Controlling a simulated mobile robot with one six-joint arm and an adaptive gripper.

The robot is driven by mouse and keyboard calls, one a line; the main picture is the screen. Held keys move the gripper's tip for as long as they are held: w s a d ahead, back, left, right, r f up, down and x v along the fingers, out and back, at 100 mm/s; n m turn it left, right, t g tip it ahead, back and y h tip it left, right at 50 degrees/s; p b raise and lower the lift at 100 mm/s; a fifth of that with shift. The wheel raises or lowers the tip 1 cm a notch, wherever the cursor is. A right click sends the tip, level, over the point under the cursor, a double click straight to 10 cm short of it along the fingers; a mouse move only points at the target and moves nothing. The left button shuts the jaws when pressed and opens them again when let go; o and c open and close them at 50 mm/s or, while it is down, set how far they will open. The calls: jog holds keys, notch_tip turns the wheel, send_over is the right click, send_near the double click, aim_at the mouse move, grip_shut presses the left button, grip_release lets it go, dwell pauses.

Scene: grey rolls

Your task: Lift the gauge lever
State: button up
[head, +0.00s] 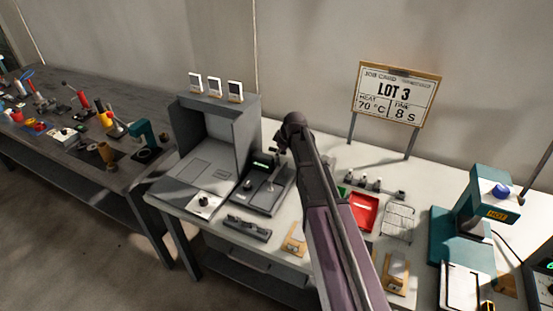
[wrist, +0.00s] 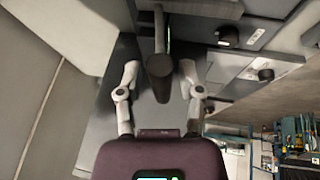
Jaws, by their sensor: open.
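The gauge (head: 262,199) is a dark grey device with a small green display, on the pale bench left of my arm in the head view. My gripper (head: 279,150) is over its back part, and my arm hides some of it. In the wrist view my gripper (wrist: 160,80) is open, with its two pale fingers apart. A dark rounded knob on a thin grey rod, seemingly the gauge lever (wrist: 160,68), shows between the fingers. Gaps show on both sides of it, and I cannot tell its depth relative to the fingertips.
A grey open-fronted booth (head: 212,150) stands just left of the gauge. A dark grey fixture (head: 247,228) lies in front. A red tray (head: 363,212), a wire rack (head: 398,222) and a teal press (head: 462,235) stand to the right. A job card sign (head: 396,96) rises behind.

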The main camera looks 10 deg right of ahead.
jog(key=shift+b+x, duration=0.6)
jog(key=shift+x, duration=0.35)
